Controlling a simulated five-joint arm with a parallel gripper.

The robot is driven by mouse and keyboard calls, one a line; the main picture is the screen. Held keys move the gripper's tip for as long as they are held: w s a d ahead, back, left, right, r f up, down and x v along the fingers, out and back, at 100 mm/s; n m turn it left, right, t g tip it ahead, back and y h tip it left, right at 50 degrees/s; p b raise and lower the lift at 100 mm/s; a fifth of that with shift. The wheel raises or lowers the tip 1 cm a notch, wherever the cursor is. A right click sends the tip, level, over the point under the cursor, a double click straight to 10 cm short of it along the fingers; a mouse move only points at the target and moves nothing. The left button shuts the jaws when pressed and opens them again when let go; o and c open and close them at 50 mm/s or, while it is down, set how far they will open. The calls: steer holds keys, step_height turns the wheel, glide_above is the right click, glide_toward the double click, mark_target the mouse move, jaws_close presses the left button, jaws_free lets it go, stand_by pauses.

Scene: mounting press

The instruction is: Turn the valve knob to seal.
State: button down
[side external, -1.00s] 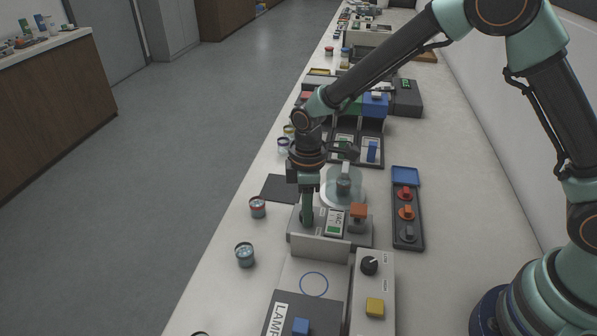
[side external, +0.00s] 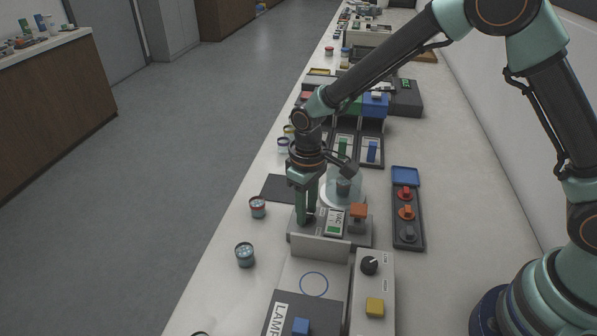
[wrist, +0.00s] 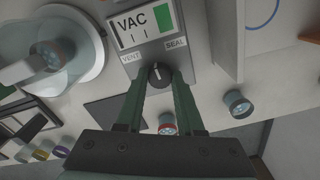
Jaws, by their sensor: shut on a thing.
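The valve knob (wrist: 159,75) is small, round and dark with a pale pointer mark. It sits on the grey panel of the vacuum unit, by the printed words VENT (wrist: 131,57) and SEAL (wrist: 175,43). The pointer lies roughly up the wrist picture; which label it marks is hard to tell. My gripper (wrist: 159,83) is shut on the knob, one green finger on each side. In the side view my gripper (side external: 306,216) reaches down and hides most of the knob. The VAC gauge (wrist: 145,22) shows a green block.
A clear dome (side external: 343,186) on a pale round plate stands behind the knob. An orange-topped control (side external: 358,212) is at its right. A black tray with several knobs (side external: 407,215) lies further right. Small jars (side external: 245,255) stand along the left table edge.

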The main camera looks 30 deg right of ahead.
steer(key=m, duration=0.4)
steer(key=shift+m, duration=2.1)
steer(key=c, duration=0.5)
jaws_free()
steer(key=shift+r, duration=0.1)
step_height(320, 180, up, 12)
